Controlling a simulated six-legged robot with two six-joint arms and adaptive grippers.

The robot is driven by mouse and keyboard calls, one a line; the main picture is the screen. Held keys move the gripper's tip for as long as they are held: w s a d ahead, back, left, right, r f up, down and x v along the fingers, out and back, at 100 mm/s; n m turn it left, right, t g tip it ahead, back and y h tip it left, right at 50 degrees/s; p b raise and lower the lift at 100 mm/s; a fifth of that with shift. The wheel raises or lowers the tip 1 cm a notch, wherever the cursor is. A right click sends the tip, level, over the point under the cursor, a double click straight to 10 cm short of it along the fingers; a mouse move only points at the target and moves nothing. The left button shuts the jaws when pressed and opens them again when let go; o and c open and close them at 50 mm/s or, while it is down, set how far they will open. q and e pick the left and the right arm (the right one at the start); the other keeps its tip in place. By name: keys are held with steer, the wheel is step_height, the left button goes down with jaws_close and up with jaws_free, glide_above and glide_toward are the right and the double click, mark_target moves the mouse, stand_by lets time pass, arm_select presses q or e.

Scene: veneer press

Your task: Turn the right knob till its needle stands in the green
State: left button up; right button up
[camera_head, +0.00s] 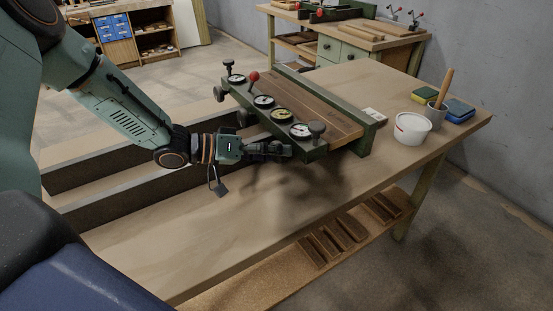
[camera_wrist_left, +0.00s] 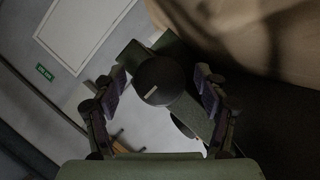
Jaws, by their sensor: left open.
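The veneer press (camera_head: 345,122) lies on the workbench, with a green front rail carrying several round dials. The rightmost dial (camera_head: 300,130) has a white face; its needle is too small to read. A dark knob (camera_head: 219,93) stands out at the left of the rail's front. My left gripper (camera_head: 285,150) is at the right end of that front, hiding what is behind it. In the left wrist view, a round black knob (camera_wrist_left: 158,85) with a pale mark sits between the open fingers of the gripper (camera_wrist_left: 159,74), with gaps visible on both sides. My right gripper is out of view.
A red-tipped lever (camera_head: 253,77) and a black top screw (camera_head: 317,128) rise from the press. A white tub (camera_head: 411,128), a cup with a handle (camera_head: 436,114) and sponges (camera_head: 424,95) stand at the right.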

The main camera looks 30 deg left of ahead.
arm_select(q)
steer(key=shift+w+d+f, duration=0.1)
steer(key=shift+w+d, duration=0.15)
steer(key=shift+d, duration=0.05)
